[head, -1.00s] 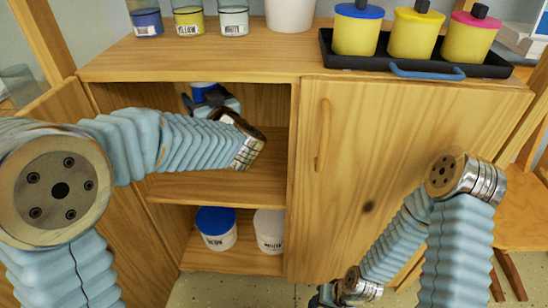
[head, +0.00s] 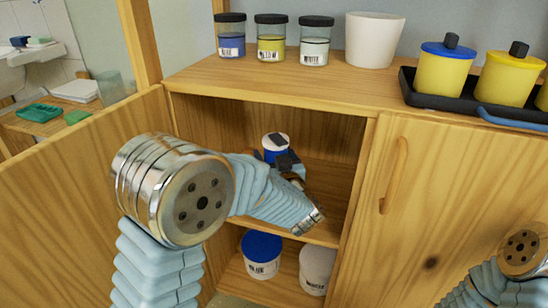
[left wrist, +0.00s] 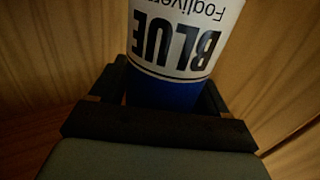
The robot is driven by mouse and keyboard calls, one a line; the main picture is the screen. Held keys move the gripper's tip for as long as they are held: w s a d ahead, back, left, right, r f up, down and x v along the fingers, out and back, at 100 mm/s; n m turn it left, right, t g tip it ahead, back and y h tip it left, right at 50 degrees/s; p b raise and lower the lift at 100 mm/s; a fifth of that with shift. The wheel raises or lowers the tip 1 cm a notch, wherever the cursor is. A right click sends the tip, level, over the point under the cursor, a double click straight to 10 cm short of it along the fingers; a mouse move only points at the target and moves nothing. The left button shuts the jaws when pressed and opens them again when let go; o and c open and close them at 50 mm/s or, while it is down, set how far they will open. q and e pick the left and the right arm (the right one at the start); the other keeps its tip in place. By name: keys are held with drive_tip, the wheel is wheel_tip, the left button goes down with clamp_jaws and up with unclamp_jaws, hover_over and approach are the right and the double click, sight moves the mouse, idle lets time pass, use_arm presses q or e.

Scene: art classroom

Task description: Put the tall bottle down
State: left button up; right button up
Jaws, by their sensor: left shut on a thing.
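The tall bottle (head: 275,142) has a white label and blue parts. It is inside the open left bay of the wooden cabinet, above the middle shelf (head: 322,190). My left gripper (head: 284,160) is shut on it. In the left wrist view the bottle (left wrist: 180,45) sits between the dark fingers (left wrist: 165,95), its "BLUE" label upside down in the picture. The bottle's lower end is hidden in the head view, so I cannot tell whether it touches the shelf. My right gripper is out of view; only part of that arm shows at lower right.
On the lower shelf stand a blue-lidded tub (head: 262,254) and a white tub (head: 317,268). The open door (head: 70,190) is at left, the closed door (head: 450,190) at right. Jars (head: 271,42), a white pot (head: 374,42) and a black tray (head: 407,92) stand on top.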

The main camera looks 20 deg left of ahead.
use_arm(q)
drive_tip(key=shift+f, duration=0.15)
drive_tip(key=o, duration=1.6)
drive_tip(key=shift+c, duration=0.2)
drive_tip(key=v, duration=1.2)
drive_tip(key=shift+p, duration=0.45)
